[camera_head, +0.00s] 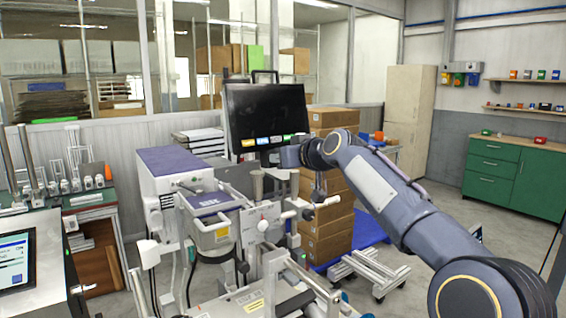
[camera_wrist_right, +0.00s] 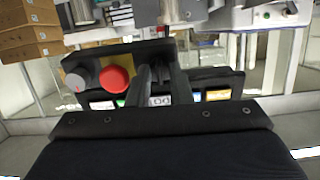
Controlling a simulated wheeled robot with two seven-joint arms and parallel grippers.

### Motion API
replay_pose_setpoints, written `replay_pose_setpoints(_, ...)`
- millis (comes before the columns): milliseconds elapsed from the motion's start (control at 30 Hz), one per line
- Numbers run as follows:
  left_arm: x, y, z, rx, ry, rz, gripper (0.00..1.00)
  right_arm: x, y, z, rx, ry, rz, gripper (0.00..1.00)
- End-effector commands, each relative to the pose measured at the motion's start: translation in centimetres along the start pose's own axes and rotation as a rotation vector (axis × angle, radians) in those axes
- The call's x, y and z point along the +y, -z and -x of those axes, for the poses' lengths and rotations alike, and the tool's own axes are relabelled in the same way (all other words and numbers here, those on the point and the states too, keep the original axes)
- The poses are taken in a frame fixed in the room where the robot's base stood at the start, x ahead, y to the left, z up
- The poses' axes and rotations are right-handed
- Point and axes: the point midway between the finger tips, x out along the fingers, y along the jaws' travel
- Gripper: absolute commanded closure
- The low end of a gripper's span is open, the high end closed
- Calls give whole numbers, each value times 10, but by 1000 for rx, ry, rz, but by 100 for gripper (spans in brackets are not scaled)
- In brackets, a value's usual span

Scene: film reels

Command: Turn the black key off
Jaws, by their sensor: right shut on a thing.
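The black monitor (camera_head: 266,115) stands at the centre of the head view. My right gripper (camera_head: 290,155) reaches its lower right edge from the right. In the right wrist view, the black control panel (camera_wrist_right: 210,76) carries a red button (camera_wrist_right: 115,78) and a grey knob (camera_wrist_right: 76,81). My right gripper's two dark fingers (camera_wrist_right: 161,82) reach the panel right of the red button, close together, shut on the black key. The key is hidden between the fingers, so its turn angle cannot be seen. My left gripper is not in view.
Stacked cardboard boxes (camera_head: 328,185) stand behind my right arm. A grey machine with a purple lid (camera_head: 180,165) stands left of the monitor. A green cabinet (camera_head: 510,178) is at the far right. Open floor lies between the cabinet and my arm.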

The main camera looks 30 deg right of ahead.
Motion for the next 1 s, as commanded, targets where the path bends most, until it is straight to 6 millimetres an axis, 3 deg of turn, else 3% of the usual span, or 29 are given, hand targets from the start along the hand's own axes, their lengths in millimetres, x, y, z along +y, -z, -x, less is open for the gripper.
replay_pose_setpoints(667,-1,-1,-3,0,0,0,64,0,-3,-1,-8,-1,56,100)
replay_pose_setpoints(700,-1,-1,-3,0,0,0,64,0,-3,-1,-8,-1,56,76)
replay_pose_setpoints(733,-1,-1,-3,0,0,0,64,0,-2,-1,-7,-1,55,73)
replay_pose_setpoints(1000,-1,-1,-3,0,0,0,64,0,-1,0,-3,-2,55,73)
